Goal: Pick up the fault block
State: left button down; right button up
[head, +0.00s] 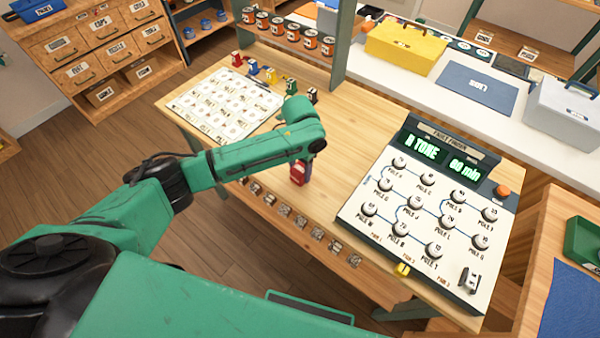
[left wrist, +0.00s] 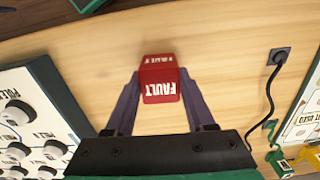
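The fault block (left wrist: 160,85) is a small red block with white "FAULT" lettering, seen in the left wrist view between the two dark fingers of my left gripper (left wrist: 160,82). The fingers touch or nearly touch its two sides and look closed on it. In the head view, the red fault block (head: 298,172) shows under the end of my green left arm, over the wooden table between the card board and the dial panel. I cannot tell whether its base touches the table. My right gripper is not in view.
The sloped dial panel (head: 425,215) stands to the right, its display reading "N TONE 60 min". A white card board (head: 222,103) lies to the left, with small coloured blocks behind it. A row of metal pieces (head: 300,222) lines the front edge. Bare table surrounds the block.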

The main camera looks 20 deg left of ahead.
pick_arm(q)
notch_tip(320, 180, up, 15)
jog(key=b, duration=0.1)
notch_tip(320, 180, up, 5)
jog(key=p, duration=0.1)
send_over(300, 168)
jog(key=shift+s+r, duration=0.1)
